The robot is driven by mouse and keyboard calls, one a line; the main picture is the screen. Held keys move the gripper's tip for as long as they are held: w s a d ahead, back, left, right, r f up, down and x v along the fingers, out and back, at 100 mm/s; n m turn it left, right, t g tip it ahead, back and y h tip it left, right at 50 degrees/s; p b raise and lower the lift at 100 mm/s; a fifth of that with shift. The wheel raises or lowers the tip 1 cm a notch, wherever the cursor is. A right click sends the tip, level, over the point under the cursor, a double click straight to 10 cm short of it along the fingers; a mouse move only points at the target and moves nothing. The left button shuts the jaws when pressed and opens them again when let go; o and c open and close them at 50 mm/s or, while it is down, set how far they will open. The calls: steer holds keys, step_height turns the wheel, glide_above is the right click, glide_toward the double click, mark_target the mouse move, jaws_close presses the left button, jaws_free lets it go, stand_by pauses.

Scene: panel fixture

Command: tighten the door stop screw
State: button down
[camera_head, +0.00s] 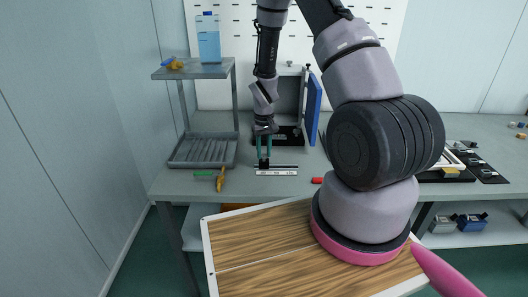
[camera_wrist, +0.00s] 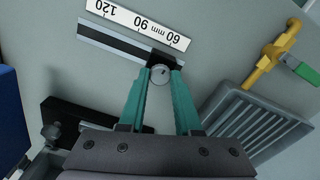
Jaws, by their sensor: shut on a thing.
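The door stop screw (camera_wrist: 160,75) is a round silver head with a dark slot on its face, in the wrist view. It sits at a black stop block (camera_wrist: 164,58) on a dark and silver rail (camera_wrist: 112,41). A white scale (camera_wrist: 138,24) marked 60, 90 and 120 mm runs beside the rail. My gripper (camera_wrist: 160,80) has its teal fingers closed on either side of the screw head. In the head view my gripper (camera_head: 264,152) points down at the black block (camera_head: 264,164) on the bench. The screw itself is too small to see there.
A grey ribbed tray (camera_head: 172,163) and a yellow valve with a green handle (camera_head: 220,180) lie to the left. A box with an open blue door (camera_head: 313,108) stands behind. A small red item (camera_head: 317,180) lies right of the scale.

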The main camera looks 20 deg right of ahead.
steer(key=m, duration=0.4)
steer(key=shift+m, duration=0.3)
steer(key=m, duration=0.3)
steer(key=shift+m, duration=0.3)
steer(key=m, duration=0.7)
steer(key=shift+m, duration=0.7)
steer(key=c, duration=0.6)
jaws_free()
steer(key=shift+r, duration=0.1)
